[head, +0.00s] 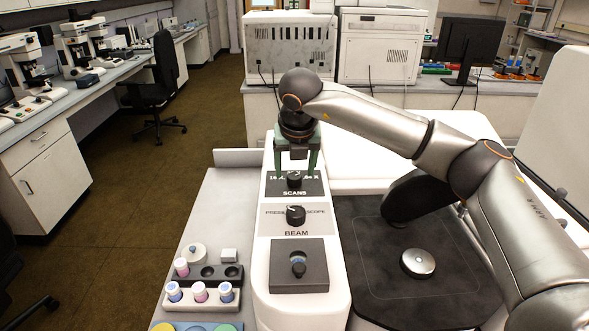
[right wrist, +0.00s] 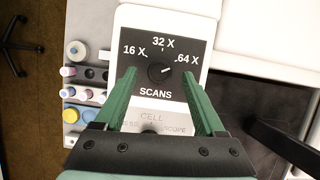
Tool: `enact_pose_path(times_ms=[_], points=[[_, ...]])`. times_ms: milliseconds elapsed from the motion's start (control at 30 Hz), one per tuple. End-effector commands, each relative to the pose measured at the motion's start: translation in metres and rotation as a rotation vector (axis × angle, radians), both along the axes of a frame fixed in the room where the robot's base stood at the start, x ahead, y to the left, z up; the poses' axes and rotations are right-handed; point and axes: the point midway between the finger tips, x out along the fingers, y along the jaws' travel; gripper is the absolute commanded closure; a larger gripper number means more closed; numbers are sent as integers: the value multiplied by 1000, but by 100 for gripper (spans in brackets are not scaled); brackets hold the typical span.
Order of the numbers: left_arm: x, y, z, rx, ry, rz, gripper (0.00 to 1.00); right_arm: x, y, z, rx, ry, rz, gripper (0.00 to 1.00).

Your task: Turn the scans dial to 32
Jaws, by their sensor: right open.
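The black scans dial (head: 294,181) sits on a dark plate labelled SCANS, on the white console. In the right wrist view the dial (right wrist: 160,72) shows a pale mark that points to the upper right, toward 64 X. The marks 16 X, 32 X and 64 X lie around it. My right gripper (head: 296,176) has green fingers and points down over the plate. Its fingers (right wrist: 158,72) are open, one on each side of the dial. My left gripper is not in view.
Vials (head: 199,292) in racks stand at the left. A round metal disc (head: 418,262) lies on the dark stage at the right, under my right arm.

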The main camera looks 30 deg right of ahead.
Motion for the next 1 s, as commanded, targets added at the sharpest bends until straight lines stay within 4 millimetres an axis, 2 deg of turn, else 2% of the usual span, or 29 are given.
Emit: enact_pose_path(times_ms=[200, 500, 1000], points=[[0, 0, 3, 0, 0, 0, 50, 6, -2, -16, 0, 1, 0, 28], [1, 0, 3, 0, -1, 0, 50, 7, -2, -18, 0, 0, 0, 29], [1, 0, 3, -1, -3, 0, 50, 7, -2, -17, 1, 0, 0, 86]])
